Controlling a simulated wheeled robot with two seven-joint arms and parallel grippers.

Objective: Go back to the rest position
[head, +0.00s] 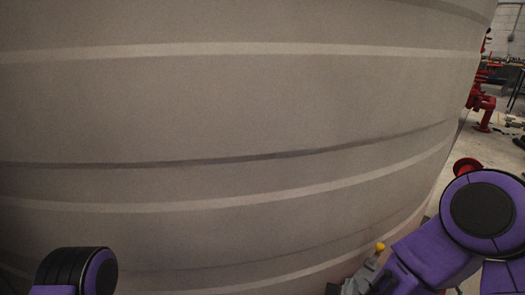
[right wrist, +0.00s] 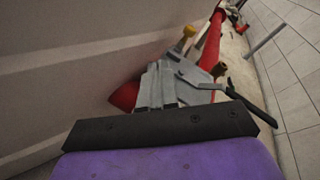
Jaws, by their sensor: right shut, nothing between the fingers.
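My right gripper (head: 360,281) shows at the bottom edge of the head view, low beside the big tank. In the right wrist view my grey right gripper (right wrist: 172,84) is shut with nothing held between its fingers. My left gripper is out of sight; only a purple and black part of my left arm shows at the lower left of the head view.
A huge grey ribbed tank (head: 240,110) fills most of the head view. A red pipe (right wrist: 212,42) and a yellow-brown knob (right wrist: 188,34) stand close beyond the right gripper. Red pipework (head: 482,105) stands far right.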

